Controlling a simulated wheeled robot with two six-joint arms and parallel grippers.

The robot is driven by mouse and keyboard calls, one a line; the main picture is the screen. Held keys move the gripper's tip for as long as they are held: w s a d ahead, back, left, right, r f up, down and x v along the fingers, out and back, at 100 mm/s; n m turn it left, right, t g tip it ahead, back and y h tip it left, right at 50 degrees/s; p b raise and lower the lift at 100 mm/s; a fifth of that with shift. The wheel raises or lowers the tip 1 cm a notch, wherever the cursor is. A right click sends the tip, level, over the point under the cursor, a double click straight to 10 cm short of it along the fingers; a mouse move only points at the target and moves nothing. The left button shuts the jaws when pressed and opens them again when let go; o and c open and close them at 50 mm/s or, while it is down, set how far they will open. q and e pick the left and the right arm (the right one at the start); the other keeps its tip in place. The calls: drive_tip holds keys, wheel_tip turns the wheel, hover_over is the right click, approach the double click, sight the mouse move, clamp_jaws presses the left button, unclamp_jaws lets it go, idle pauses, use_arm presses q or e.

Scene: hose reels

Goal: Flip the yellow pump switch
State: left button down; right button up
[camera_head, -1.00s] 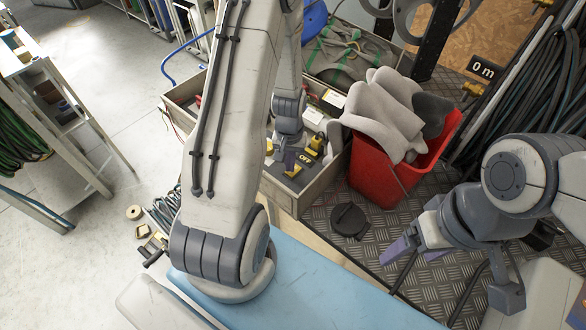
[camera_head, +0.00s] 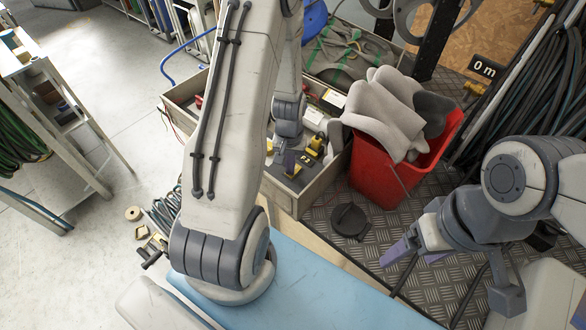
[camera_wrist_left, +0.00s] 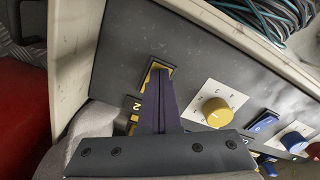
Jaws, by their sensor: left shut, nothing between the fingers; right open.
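In the left wrist view the closed fingers of my left gripper (camera_wrist_left: 163,90) lie over a yellow switch (camera_wrist_left: 152,72) in a dark frame on a dark grey panel (camera_wrist_left: 110,60). The fingers hide most of the switch, so contact and its position cannot be told. A small yellow piece with a dark mark (camera_wrist_left: 134,104) shows beside the fingers. In the head view my left gripper (camera_head: 289,161) is low over the panel in the wooden box (camera_head: 296,203), beside yellow parts. My right gripper (camera_head: 398,252) is open and empty, away from the box.
A red bin (camera_head: 375,170) with grey cloths stands right of the box. A black lid-like disc (camera_head: 348,221) lies in front of it.

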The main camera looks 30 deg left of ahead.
use_arm(q)
wheel_tip(320, 180, up, 7)
drive_tip(key=p, duration=0.6)
idle(0.5)
drive_tip(key=s+d+r+m, duration=0.3)
drive_tip(key=d+r+m, duration=0.3)
drive_tip(key=d+r, duration=0.85)
drive_tip(key=s+d+r+m, duration=0.2)
drive_tip(key=s+d+r, duration=0.1)
drive_tip(key=s, duration=0.4)
drive_tip(key=s+d+r+m+h, duration=0.1)
drive_tip(key=s+d+r+m, duration=0.2)
drive_tip(key=s+d, duration=0.3)
drive_tip(key=shift+s+r+m, duration=0.3)
drive_tip(key=shift+s+r, duration=0.1)
drive_tip(key=shift+s, duration=0.3)
